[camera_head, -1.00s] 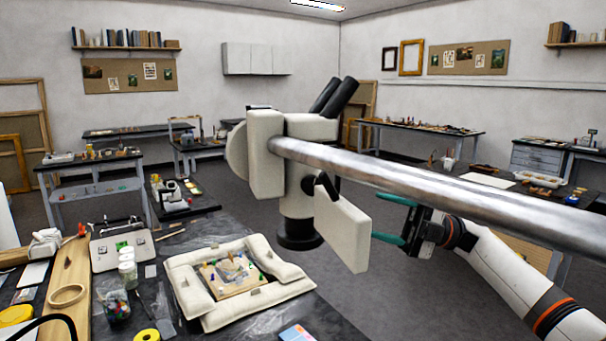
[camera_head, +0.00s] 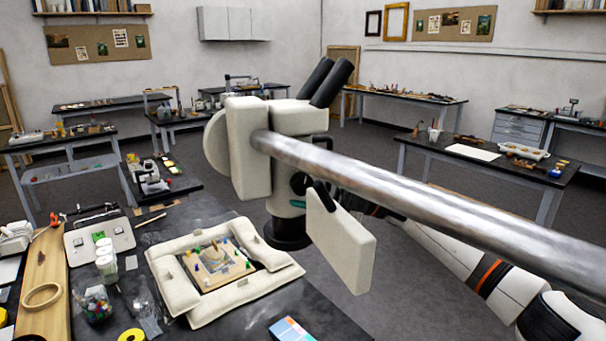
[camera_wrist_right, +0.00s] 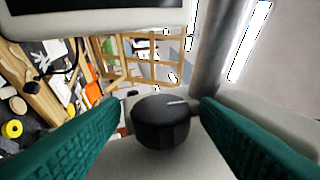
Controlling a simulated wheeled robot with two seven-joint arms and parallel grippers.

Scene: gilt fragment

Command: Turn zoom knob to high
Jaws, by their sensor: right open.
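The cream stereo microscope (camera_head: 285,125) hangs on a thick metal bar in the head view. In the right wrist view the black zoom knob (camera_wrist_right: 160,124) sits on its cream body, with a white pointer line aimed right and slightly up. My right gripper (camera_wrist_right: 161,103) is open, one teal finger on each side of the knob. The right fingertip looks very close to the knob; contact cannot be told. In the head view most of this gripper is hidden behind the microscope and its cream panel; a bit of teal shows. My left gripper is not in view.
The metal bar (camera_head: 400,190) crosses in front of my right arm. A cream panel (camera_head: 340,240) hangs beside the eyepiece body. Below, a padded white frame (camera_head: 170,278) surrounds a fragment (camera_head: 218,264) on the dark table. Jars and tape lie left. Open floor is behind.

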